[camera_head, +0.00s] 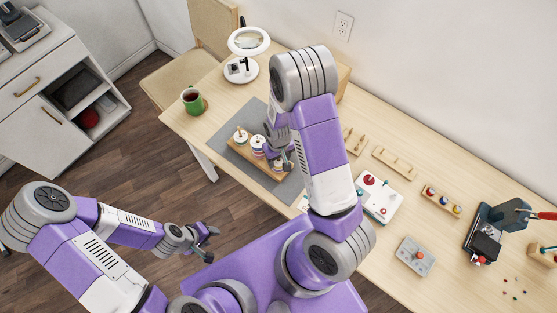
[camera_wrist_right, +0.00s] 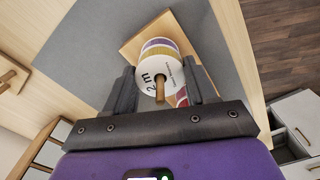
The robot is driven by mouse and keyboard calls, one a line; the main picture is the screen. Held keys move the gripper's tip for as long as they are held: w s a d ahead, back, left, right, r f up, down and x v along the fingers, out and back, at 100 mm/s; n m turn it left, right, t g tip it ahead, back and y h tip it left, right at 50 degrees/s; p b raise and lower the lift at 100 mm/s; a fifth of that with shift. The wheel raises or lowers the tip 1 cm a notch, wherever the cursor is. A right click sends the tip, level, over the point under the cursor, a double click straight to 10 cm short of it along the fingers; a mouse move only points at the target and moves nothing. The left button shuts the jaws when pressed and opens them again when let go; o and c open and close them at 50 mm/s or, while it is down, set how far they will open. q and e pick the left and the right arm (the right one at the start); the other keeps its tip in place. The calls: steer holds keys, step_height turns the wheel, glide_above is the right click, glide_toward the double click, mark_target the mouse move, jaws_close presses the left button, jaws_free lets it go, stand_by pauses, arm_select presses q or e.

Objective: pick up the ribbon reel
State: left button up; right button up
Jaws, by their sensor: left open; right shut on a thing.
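The ribbon reel (camera_wrist_right: 152,76) has a white face marked "2 m" and sits between my right gripper's fingers in the right wrist view. A wooden peg (camera_wrist_right: 160,92) sticks out through its centre. My right gripper (camera_head: 281,160) is shut on this reel, above the wooden stand (camera_head: 240,157) in the head view, and partly hides it. Other reels, one nearby (camera_head: 257,143) and one further left (camera_head: 240,135), sit on the stand. Whether the held reel is raised off the base cannot be told. My left gripper (camera_head: 212,243) is open and empty, over the floor.
The stand lies on a grey mat (camera_head: 224,162). A green mug (camera_head: 193,101) and magnifier lamp (camera_head: 249,42) stand at the table's left end. Wooden racks (camera_head: 394,163), a white device (camera_head: 378,197) and a grey box (camera_head: 416,256) lie to the right.

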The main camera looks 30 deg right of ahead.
steer(key=shift+c, duration=0.6)
step_height(320, 180, up, 10)
steer(key=shift+p, duration=0.95)
